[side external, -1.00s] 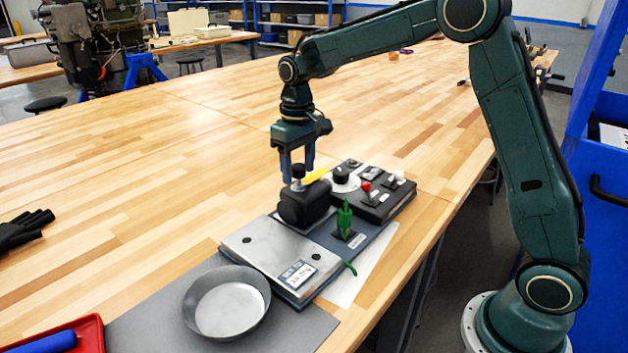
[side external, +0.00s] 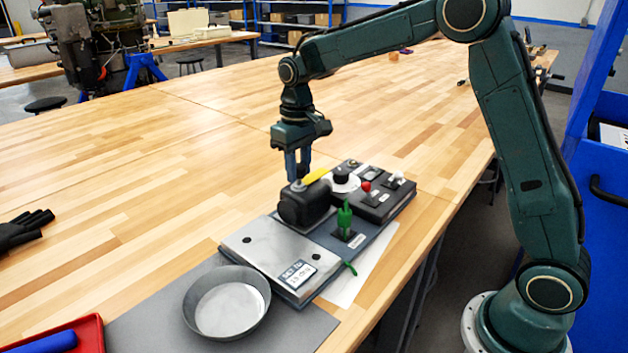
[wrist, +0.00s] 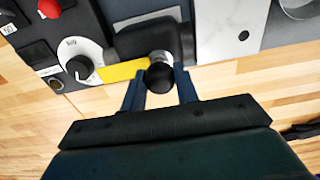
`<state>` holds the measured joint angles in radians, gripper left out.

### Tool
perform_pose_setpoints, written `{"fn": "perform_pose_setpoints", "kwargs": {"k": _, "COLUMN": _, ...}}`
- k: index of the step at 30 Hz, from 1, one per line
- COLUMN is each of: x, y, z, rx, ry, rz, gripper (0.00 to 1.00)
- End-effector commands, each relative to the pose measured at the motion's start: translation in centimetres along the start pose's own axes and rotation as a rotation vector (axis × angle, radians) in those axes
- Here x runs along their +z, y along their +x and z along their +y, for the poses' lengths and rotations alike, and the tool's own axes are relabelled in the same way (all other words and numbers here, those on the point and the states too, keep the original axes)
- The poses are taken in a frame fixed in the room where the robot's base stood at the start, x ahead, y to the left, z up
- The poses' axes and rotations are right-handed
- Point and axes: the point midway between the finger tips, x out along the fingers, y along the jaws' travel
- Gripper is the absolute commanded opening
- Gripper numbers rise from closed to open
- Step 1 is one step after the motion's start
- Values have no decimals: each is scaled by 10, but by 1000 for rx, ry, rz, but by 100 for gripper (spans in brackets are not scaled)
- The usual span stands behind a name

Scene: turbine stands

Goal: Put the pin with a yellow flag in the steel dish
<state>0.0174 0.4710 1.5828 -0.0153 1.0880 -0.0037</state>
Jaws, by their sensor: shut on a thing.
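The pin's yellow flag (side external: 316,175) sticks out beside a black block (side external: 304,206) on the grey base plate. In the wrist view the pin has a black round knob (wrist: 159,78) and the yellow flag (wrist: 121,71) to its left. My gripper (side external: 299,181) is shut on the pin, its two fingers on either side of the knob. The pin still stands at the block; its lower part is hidden. The round steel dish (side external: 259,321) stands on a grey mat at the front; part of it shows in the wrist view (wrist: 300,9).
A control box (side external: 372,190) with a red button and a dial stands right behind the block. A green handle (side external: 345,220) rises in front of it. A steel plate with a label (side external: 299,273) lies between block and dish. A red tray (side external: 91,334) and black glove (side external: 22,230) are at left.

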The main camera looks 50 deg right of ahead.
Motion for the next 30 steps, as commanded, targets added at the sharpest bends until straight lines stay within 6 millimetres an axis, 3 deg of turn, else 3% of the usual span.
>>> {"fn": "perform_pose_setpoints", "kwargs": {"k": 30, "x": 0, "y": -12, "z": 0, "rx": 0, "ry": 0, "rz": 1, "gripper": 0}}
